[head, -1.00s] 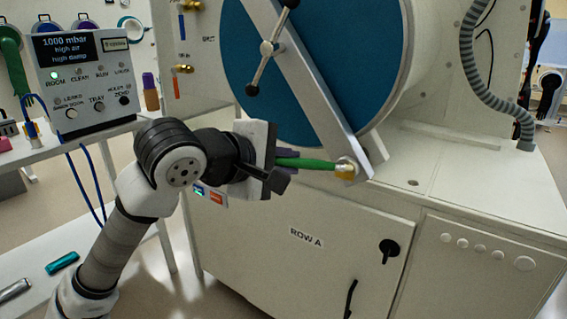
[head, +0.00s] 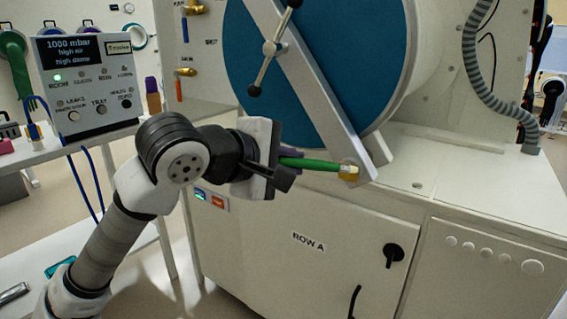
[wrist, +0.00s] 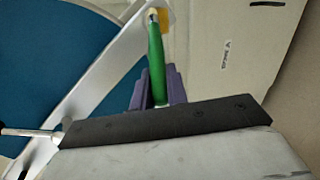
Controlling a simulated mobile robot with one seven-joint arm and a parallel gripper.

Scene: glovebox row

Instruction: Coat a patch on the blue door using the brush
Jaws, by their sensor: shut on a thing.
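The blue door (head: 340,95) is a large round panel on the white chamber, with a grey diagonal bar (head: 318,92) and a T-shaped handle across it. It also fills the upper left of the wrist view (wrist: 45,65). My gripper (head: 285,160) is shut on the green handle of the brush (head: 318,164). The brush points right, its yellowish head (head: 348,172) in front of the bar's lower end in the head view. I cannot tell whether it touches the bar. In the wrist view the purple fingers (wrist: 158,90) close around the green handle (wrist: 155,55).
A control box (head: 88,80) stands on a white side table at the left, with blue cables hanging below. The white cabinet (head: 300,270) marked ROW A is beneath the chamber. A ribbed grey hose (head: 480,80) runs down at the right.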

